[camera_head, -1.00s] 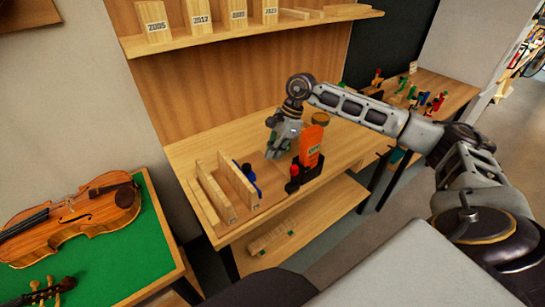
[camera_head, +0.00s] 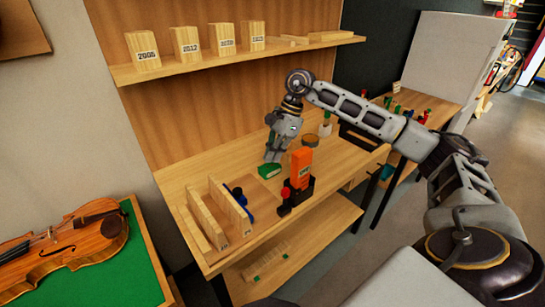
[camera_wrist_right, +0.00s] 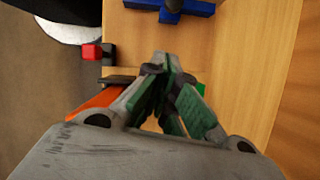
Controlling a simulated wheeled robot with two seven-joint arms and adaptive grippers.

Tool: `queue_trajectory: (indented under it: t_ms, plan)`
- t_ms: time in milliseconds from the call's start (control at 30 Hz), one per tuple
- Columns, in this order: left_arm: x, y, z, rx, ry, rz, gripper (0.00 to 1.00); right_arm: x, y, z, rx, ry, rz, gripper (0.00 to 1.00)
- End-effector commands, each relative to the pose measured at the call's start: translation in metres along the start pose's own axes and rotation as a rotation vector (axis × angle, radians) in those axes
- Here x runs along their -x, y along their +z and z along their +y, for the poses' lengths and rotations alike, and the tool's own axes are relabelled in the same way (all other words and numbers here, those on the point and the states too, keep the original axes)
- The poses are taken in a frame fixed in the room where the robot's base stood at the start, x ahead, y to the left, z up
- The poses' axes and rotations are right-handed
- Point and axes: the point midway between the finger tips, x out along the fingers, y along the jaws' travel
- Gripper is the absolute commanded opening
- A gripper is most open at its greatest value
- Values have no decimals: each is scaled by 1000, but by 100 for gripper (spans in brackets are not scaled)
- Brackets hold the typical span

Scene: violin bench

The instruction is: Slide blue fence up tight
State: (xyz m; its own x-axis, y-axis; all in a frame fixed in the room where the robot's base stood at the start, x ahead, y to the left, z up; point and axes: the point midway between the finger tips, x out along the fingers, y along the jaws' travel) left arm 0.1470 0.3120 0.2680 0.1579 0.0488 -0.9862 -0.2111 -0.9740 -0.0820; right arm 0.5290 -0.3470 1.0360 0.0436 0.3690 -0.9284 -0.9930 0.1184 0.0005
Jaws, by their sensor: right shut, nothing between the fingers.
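The blue fence (camera_head: 238,195) lies on the bench along the right side of the nearest upright wooden board (camera_head: 233,212). A dark knob stands on it. I cannot tell if fence and board touch. Part of the fence shows at the top edge of the right wrist view (camera_wrist_right: 190,9). My right gripper (camera_head: 271,158) is shut and empty, pointing down behind and to the right of the fence, apart from it. It also shows in the wrist view (camera_wrist_right: 166,75). My left gripper is not in view.
A green block (camera_head: 270,171) lies below the gripper. An orange box (camera_head: 301,164) stands in a black holder, with a red knob (camera_head: 285,192) beside it. More upright boards (camera_head: 203,225) stand left of the fence. A violin (camera_head: 75,240) lies on a green mat at left.

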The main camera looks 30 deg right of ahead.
Motion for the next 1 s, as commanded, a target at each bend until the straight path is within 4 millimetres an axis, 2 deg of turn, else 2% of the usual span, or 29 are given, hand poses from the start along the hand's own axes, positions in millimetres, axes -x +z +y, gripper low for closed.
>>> queue_trajectory:
  t_ms: [367,667,1000]
  plan:
    - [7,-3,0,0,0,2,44,-4,-2,4,-8,22,2,0]
    - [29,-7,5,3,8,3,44,-16,-2,17,-27,88,-3,0]
    - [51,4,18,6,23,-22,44,-17,2,26,-44,124,-20,0]
